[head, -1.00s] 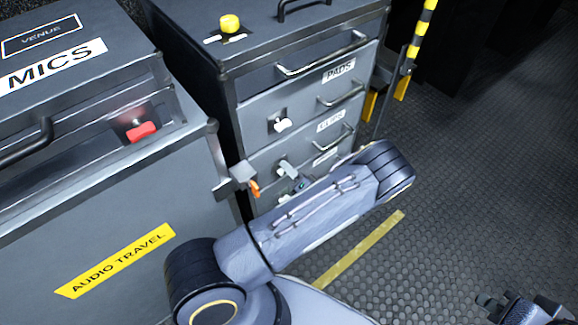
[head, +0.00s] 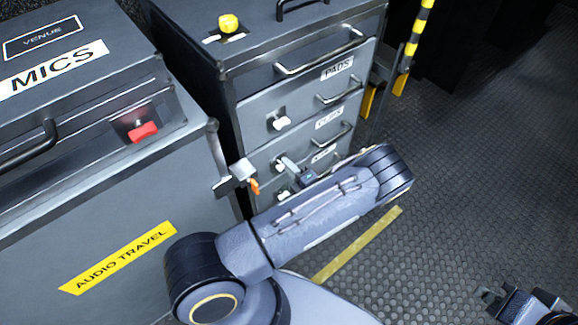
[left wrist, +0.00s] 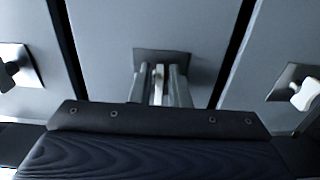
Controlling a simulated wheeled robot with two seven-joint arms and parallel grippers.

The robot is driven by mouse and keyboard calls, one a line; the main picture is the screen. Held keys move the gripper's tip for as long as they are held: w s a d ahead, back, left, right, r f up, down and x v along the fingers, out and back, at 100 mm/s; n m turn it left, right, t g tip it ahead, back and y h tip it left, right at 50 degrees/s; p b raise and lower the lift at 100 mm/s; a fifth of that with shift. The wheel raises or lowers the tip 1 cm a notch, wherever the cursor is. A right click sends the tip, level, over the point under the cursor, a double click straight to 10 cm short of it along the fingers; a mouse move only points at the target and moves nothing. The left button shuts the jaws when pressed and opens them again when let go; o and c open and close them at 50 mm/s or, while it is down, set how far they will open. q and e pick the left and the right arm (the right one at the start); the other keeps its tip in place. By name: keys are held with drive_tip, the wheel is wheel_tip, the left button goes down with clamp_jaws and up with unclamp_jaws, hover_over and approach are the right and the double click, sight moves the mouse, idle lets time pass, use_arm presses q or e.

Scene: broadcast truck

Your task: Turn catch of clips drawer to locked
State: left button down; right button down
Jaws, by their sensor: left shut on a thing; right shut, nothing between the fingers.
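The clips drawer (head: 261,160) is the middle of the labelled drawers in the dark grey unit, its label partly legible in the head view. Its catch (left wrist: 158,74) has a dark square plate and sits mid-picture in the left wrist view. My left gripper (left wrist: 159,82) is shut on this catch, one finger on each side; it also shows at the drawer front in the head view (head: 286,164). The fingers hide most of the catch, so its exact angle is unclear. My right gripper (head: 488,302) is shut and empty at the lower right, far from the drawers.
White catches show on the drawer above (head: 282,123) and the drawer below (head: 283,195). A grey MICS case (head: 100,190) with a red latch (head: 143,132) stands close on the left. A yellow knob (head: 229,23) sits on the unit. Open floor (head: 480,170) lies right.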

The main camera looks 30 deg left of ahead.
idle(0.3)
use_arm(q)
drive_tip(key=c, duration=1.6)
unclamp_jaws()
drive_tip(key=shift+o, duration=0.2)
drive_tip(key=p+v, duration=0.1)
drive_tip(key=v, duration=0.6)
drive_tip(key=shift+s+d, duration=0.15)
drive_tip(key=shift+d, duration=0.2)
drive_tip(key=shift+d+f, duration=0.1)
